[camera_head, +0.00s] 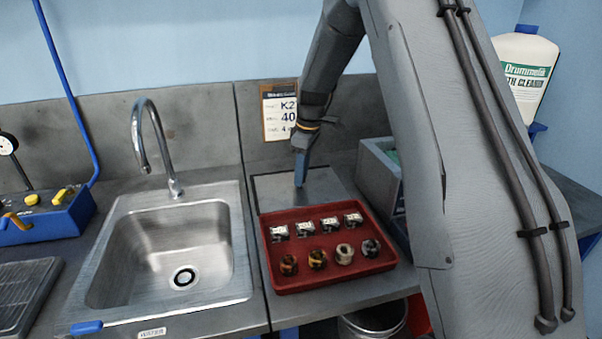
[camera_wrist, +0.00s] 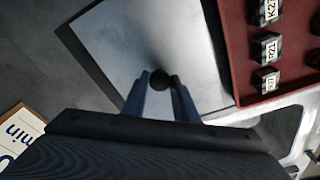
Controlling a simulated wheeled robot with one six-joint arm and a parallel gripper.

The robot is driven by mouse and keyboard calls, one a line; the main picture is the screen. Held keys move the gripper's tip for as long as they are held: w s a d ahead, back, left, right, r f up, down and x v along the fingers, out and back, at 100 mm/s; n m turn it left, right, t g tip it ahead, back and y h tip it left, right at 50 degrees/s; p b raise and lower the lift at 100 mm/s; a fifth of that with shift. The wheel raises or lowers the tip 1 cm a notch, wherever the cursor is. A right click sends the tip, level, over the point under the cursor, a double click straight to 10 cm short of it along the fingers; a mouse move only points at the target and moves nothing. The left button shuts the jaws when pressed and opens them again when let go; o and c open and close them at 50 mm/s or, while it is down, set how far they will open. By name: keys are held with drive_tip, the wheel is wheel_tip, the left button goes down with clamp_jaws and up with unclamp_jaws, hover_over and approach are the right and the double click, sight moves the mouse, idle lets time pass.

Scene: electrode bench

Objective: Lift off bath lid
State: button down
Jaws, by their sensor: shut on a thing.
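The bath lid (camera_head: 272,190) is a flat grey metal plate behind the red tray in the head view. It also shows in the wrist view (camera_wrist: 117,48), with a small dark round knob (camera_wrist: 160,77) on it. My gripper (camera_head: 299,184) points down at the lid, and its blue fingers stand on either side of the knob in the wrist view (camera_wrist: 160,86). It is shut on the knob. The lid looks level and at bench height; I cannot tell any gap beneath it. The bath's inside is hidden.
A red tray (camera_head: 276,279) with labelled blocks and round parts sits directly in front of the lid. A sink with a tall faucet (camera_head: 152,140) is to the left. A grey box (camera_head: 378,178) stands close on the right. A wall card (camera_head: 279,112) hangs behind.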

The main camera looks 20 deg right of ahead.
drive_tip(key=shift+f, duration=0.2)
drive_tip(key=c, duration=0.8)
unclamp_jaws()
drive_tip(key=shift+c, duration=0.2)
drive_tip(key=shift+r, duration=0.1)
drive_tip(key=shift+r+p, duration=1.8)
drive_tip(key=shift+r, duration=1.65)
drive_tip(key=s+m+b, duration=0.1)
drive_tip(key=s+m, duration=0.3)
drive_tip(key=s, duration=0.9)
drive_tip(key=shift+a+f+m+h+b, duration=0.2)
drive_tip(key=shift+f+m+h+b, duration=0.1)
drive_tip(key=shift+f+m+b, duration=0.1)
drive_tip(key=s+f+m, duration=0.1)
drive_tip(key=s+m, duration=0.1)
drive_tip(key=s, duration=0.4)
drive_tip(key=s+f+m+b, duration=0.1)
drive_tip(key=s+m, duration=0.1)
drive_tip(key=s, duration=0.4)
drive_tip(key=s+f+m, duration=0.1)
drive_tip(key=s+m, duration=0.1)
drive_tip(key=s, duration=0.5)
drive_tip(key=shift+a+f+t+h, duration=0.15)
drive_tip(key=shift+f+t+h, duration=0.15)
drive_tip(key=shift+f, duration=0.1)
drive_tip(key=shift+c, duration=0.3)
